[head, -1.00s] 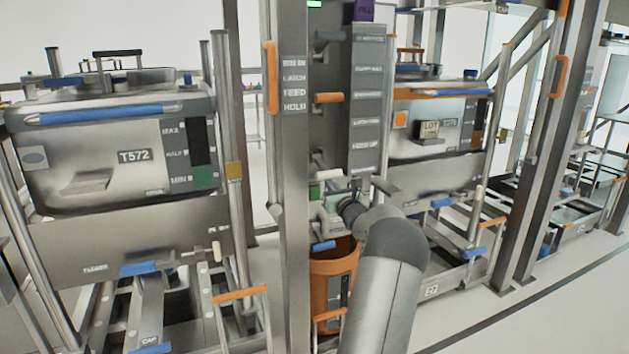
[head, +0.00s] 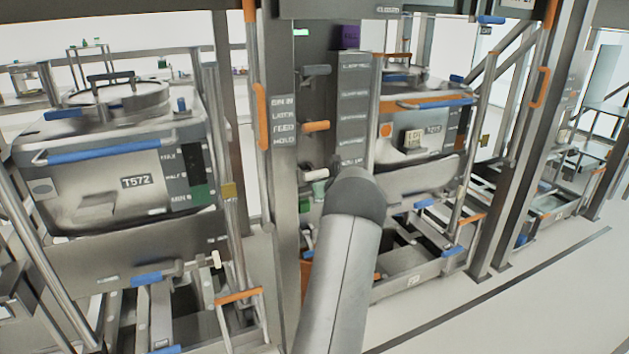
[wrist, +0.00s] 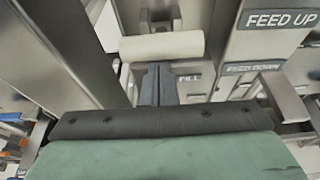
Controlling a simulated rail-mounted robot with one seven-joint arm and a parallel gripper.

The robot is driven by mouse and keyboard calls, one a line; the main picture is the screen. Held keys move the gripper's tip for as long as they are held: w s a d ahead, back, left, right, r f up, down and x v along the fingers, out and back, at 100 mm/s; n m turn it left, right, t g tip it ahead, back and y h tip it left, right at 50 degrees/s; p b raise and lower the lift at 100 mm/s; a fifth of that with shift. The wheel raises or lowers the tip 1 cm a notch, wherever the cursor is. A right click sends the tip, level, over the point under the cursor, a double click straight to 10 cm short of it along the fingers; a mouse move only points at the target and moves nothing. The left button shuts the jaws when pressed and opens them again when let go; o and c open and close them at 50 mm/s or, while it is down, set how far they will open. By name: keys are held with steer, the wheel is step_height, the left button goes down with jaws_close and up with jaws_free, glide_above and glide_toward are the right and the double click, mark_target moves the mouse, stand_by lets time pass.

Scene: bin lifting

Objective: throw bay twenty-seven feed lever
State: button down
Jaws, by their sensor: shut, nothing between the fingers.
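My gripper (wrist: 158,88) is shut and empty in the wrist view. Its dark fingertips point at a cream cylindrical handle (wrist: 162,46), which lies across the view just beyond them. Whether they touch it I cannot tell. To the right are a "FEED UP" plate (wrist: 278,20) and a "FEED DOWN" plate (wrist: 254,67). A "FILL" plate (wrist: 195,78) is partly hidden behind the fingers. In the head view a white-tipped lever (head: 315,175) sticks out low on the grey post, just above my arm. My arm hides most of the gripper there.
An orange lever (head: 316,126) and a grey lever (head: 316,70) sit higher on the post. Bin T572 (head: 100,190) stands left, another bin (head: 425,150) right. Open floor (head: 520,310) lies at lower right.

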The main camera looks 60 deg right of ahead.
steer(key=shift+w+r, duration=0.1)
steer(key=shift+r, duration=0.25)
stand_by(0.3)
step_height(320, 180, down, 5)
steer(key=s+a+b, duration=0.2)
steer(key=b, duration=0.4)
steer(key=r+v, duration=0.2)
steer(key=v, duration=0.8)
steer(key=shift+d, duration=0.35)
steer(key=shift+r, duration=0.15)
